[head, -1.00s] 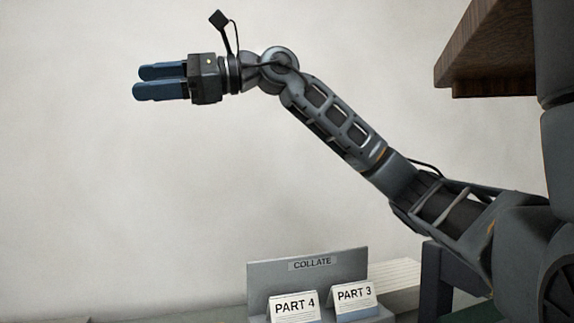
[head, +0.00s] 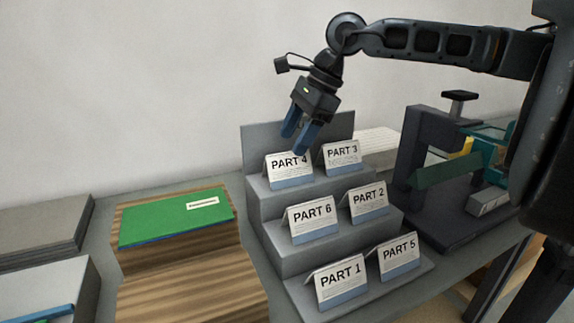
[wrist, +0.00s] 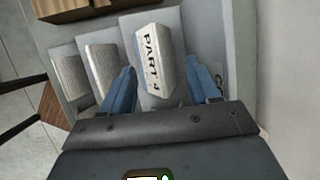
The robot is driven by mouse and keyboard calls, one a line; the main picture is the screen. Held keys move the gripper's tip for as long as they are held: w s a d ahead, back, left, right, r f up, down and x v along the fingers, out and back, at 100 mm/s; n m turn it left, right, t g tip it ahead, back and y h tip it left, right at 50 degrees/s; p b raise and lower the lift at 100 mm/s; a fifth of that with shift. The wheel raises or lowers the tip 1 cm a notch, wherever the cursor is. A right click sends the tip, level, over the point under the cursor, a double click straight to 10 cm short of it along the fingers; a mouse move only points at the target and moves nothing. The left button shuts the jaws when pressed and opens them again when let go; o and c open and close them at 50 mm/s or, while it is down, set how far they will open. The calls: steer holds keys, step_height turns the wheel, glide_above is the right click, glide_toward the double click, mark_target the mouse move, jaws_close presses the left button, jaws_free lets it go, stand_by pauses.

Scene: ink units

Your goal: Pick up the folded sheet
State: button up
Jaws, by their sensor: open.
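Several folded sheets stand like tents on a grey stepped rack (head: 338,124). PART 4 (head: 290,167) and PART 3 (head: 341,154) are on the top step. PART 6 (head: 312,215) and PART 2 (head: 367,200) are on the middle step, and PART 1 (head: 341,280) and PART 5 (head: 398,256) on the bottom one. My gripper (head: 298,137) is open, pointing down over PART 4. In the wrist view PART 4 (wrist: 154,57) lies ahead, between the lines of the two blue fingers. I cannot tell whether the fingers touch it.
A green folder (head: 165,222) lies on a wooden block (head: 185,290) left of the rack. A dark press-like device (head: 432,130) stands close on the right. Grey stacks (head: 40,228) are at far left. The wall is behind.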

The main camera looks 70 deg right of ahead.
mark_target(286, 154)
steer(key=p+x, duration=0.1)
steer(key=x, duration=0.4)
steer(key=shift+a, duration=0.15)
steer(key=c, duration=1)
steer(key=shift+o, duration=0.2)
